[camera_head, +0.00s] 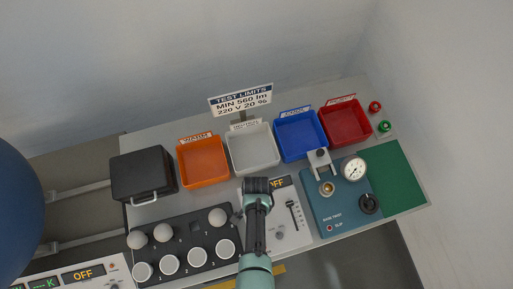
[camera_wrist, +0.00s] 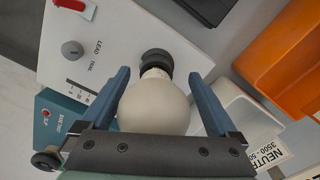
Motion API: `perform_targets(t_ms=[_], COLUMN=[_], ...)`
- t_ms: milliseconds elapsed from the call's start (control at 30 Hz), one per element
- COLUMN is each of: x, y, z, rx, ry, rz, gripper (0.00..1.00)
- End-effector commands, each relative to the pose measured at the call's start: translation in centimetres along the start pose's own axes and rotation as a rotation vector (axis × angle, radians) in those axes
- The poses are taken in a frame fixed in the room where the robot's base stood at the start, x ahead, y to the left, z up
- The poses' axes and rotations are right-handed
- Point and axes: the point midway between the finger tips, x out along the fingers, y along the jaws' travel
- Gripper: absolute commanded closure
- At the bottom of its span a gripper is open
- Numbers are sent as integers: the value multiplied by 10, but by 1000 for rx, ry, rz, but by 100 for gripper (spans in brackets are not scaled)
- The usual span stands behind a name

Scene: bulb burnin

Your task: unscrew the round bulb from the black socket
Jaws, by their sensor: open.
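The round bulb (camera_wrist: 155,108) is cream-white and shows large in the wrist view, its neck in the black socket (camera_wrist: 157,60) on a white panel. My gripper (camera_wrist: 158,74) is open, with one blue finger on each side of the bulb. A gap shows beside the right finger; whether the left finger touches the glass, I cannot tell. In the head view my gripper (camera_head: 257,188) is over the white panel (camera_head: 284,238) with the "OFF" display and hides the bulb and socket.
A black rack (camera_head: 188,240) with several bulbs stands left of my arm. Orange (camera_head: 203,161), white (camera_head: 252,149), blue (camera_head: 300,134) and red (camera_head: 344,121) bins line the back. A teal tester (camera_head: 322,212) with a gauge is right, beside a bare green mat (camera_head: 398,180). A black case (camera_head: 142,174) sits left.

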Motion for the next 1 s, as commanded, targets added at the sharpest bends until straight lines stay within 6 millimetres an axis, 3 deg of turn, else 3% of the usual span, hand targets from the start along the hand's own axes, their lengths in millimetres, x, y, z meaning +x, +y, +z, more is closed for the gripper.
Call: perform_targets(t_ms=[700, 1000], x=[0, -1], y=[-10, -11], z=[-6, -7], rx=[934, 1030], ry=[0, 1], rz=[-2, -3], gripper=[6, 6])
